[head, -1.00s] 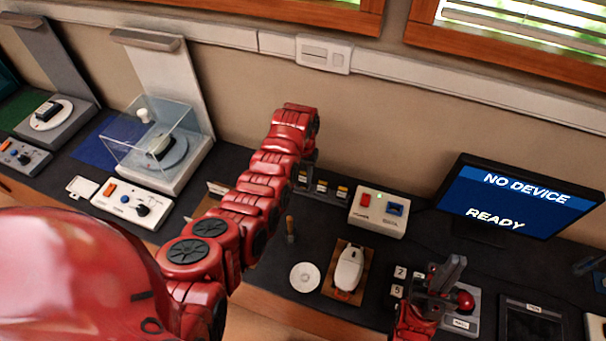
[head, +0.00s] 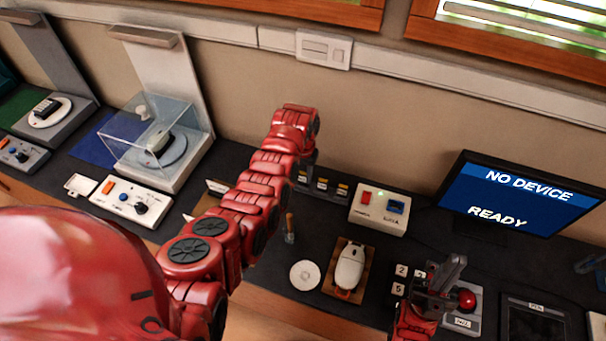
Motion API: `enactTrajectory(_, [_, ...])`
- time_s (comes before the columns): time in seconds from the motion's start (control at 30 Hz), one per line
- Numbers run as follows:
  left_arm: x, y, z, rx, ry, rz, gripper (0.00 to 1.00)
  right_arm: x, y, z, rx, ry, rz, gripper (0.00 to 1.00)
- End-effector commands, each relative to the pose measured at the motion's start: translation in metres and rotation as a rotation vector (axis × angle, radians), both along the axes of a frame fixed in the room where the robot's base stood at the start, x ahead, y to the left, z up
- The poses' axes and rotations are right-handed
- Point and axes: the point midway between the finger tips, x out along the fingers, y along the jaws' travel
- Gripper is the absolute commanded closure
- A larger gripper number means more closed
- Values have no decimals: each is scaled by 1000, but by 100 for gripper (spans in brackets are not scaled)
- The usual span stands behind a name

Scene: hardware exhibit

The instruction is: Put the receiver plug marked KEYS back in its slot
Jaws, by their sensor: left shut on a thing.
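My left arm reaches to the back of the desk, and its gripper (head: 309,172) is mostly hidden behind its own red wrist. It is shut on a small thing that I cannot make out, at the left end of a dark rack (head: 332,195). Small yellow-topped plugs (head: 322,184) stand in a row there. Their markings are too small to read, so I cannot tell which is KEYS, nor how deep the held thing sits. My right gripper (head: 446,273) is low over the desk at the right, beside a red ball-topped joystick; its jaw opening is unclear.
A white box (head: 379,211) with a red switch and blue socket stands right of the rack. A white mouse (head: 350,264) on a brown pad and a white disc (head: 305,275) lie in front. The monitor (head: 520,200) reads NO DEVICE, READY. A clear case (head: 150,135) stands left.

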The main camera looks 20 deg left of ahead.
Motion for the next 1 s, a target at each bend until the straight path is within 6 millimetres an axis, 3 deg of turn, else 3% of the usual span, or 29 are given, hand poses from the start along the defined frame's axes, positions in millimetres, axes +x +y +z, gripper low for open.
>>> enactTrajectory(0.43, [0, 0, -4, 0, 0, 0, 100, 0, 0, -3, 0, 0, 0, 100])
enactTrajectory(0.47, [0, 0, -4, 0, 0, 0, 62, 0, 0, -3, 0, 0, 0, 100])
enactTrajectory(0.6, [0, 0, -4, 0, 0, 0, 37, 0, 0, -3, 0, 0, 0, 100])
enactTrajectory(0.67, [0, 0, -4, 0, 0, 0, 29, 0, 0, -3, 0, 0, 0, 100])
enactTrajectory(0.87, [0, 0, -4, 0, 0, 0, 29, 0, 0, -3, 0, 0, 0, 100])
enactTrajectory(1.0, [0, 0, -4, 0, 0, 0, 4, 0, 0, -3, 0, 0, 0, 100])
